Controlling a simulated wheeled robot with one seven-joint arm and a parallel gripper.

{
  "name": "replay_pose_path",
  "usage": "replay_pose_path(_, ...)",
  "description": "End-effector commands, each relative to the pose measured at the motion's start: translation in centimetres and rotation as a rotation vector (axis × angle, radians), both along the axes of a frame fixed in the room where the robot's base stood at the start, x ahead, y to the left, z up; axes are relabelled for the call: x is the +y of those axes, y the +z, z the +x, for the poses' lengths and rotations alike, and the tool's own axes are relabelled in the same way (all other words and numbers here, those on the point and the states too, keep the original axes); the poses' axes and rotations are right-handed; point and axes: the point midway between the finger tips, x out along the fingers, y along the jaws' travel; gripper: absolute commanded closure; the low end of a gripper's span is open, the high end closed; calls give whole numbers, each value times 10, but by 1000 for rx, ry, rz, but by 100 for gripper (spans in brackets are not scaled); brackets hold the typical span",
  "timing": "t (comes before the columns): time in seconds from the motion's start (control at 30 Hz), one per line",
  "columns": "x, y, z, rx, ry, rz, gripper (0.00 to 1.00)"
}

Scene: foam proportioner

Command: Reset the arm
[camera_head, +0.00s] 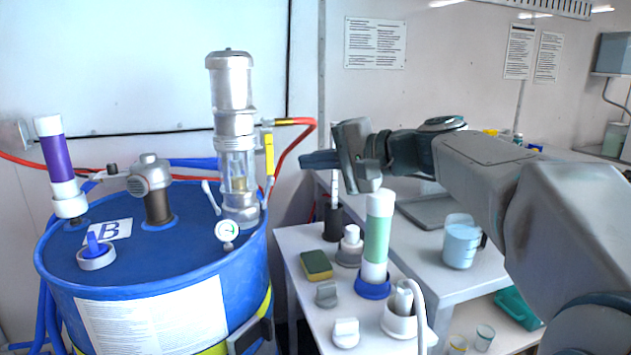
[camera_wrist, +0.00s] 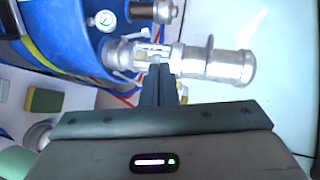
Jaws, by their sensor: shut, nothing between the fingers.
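My arm reaches in from the right in the head view. My gripper (camera_head: 305,160) is held in the air above the small white table, pointing left towards the metal pump unit (camera_head: 235,135) on the blue drum. Its fingers are together with nothing between them. In the wrist view my gripper (camera_wrist: 160,68) shows as dark closed fingers, with the pump unit (camera_wrist: 215,65) beyond them. I cannot tell the exact gap between the fingertips and the pump unit, but they look apart in the head view.
The blue drum (camera_head: 160,265) carries a purple-banded cylinder (camera_head: 57,160) and a gauge (camera_head: 228,231). The white table (camera_head: 290,240) below my gripper holds a green-banded cylinder (camera_head: 377,240), a sponge (camera_head: 316,264) and several grey caps. A blue-filled jug (camera_head: 460,243) stands right. Red hose runs behind the pump.

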Motion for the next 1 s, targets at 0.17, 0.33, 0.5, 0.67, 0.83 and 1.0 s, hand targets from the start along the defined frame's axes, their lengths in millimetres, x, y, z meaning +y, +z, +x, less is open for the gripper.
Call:
replay_pose_path(0.17,-4,-20,-19,44,-9,-134,100)
replay_pose_path(0.33,-15,-50,-46,98,-11,-311,100)
replay_pose_path(0.5,-43,-90,-94,160,3,-587,100)
replay_pose_path(0.67,-82,-125,-148,197,45,-873,100)
replay_pose_path(0.83,-123,-149,-194,202,106,-1127,100)
replay_pose_path(1.0,-146,-161,-218,190,153,-1268,100)
